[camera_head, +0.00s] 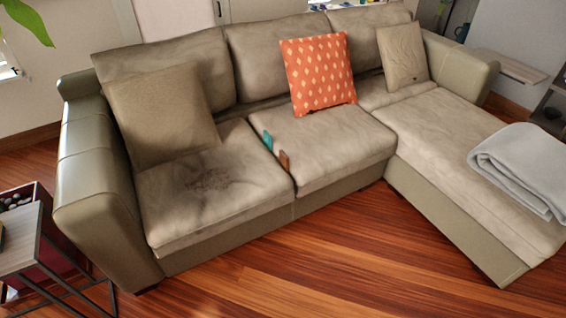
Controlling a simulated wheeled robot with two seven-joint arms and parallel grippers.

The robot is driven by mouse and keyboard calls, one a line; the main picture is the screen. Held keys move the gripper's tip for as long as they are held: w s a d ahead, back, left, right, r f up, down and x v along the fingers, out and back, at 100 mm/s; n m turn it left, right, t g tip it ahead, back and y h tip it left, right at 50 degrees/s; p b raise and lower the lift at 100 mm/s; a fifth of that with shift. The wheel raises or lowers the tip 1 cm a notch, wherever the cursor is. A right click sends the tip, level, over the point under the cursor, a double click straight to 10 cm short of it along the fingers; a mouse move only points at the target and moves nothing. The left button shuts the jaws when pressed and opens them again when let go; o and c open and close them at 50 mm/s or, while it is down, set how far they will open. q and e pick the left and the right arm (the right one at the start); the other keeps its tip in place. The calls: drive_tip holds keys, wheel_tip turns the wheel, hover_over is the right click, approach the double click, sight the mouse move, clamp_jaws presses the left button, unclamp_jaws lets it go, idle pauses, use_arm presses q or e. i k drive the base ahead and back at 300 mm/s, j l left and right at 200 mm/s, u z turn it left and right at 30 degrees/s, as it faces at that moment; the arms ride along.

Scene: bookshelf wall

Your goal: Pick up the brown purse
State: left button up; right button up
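A small brown item (284,160) stands in the gap between the left and middle seat cushions of the sofa. It may be the brown purse, but it is too small to tell. A small teal item (268,141) sits in the same gap just behind it. The lower parts of both seem hidden between the cushions. Neither of my grippers is in view.
The beige L-shaped sofa (205,228) fills the middle. It bears a brown cushion (160,112), an orange patterned cushion (318,73), a beige cushion (403,55) and a grey blanket (520,165). A side table (22,245) stands at left. The wooden floor (330,265) in front is clear.

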sight(284, 160)
drive_tip(key=i+l+u, duration=0.2)
drive_tip(key=i, duration=0.3)
drive_tip(key=i+l+u, duration=0.2)
drive_tip(key=i, duration=0.25)
drive_tip(key=i+l+u, duration=0.15)
drive_tip(key=i+l, duration=0.25)
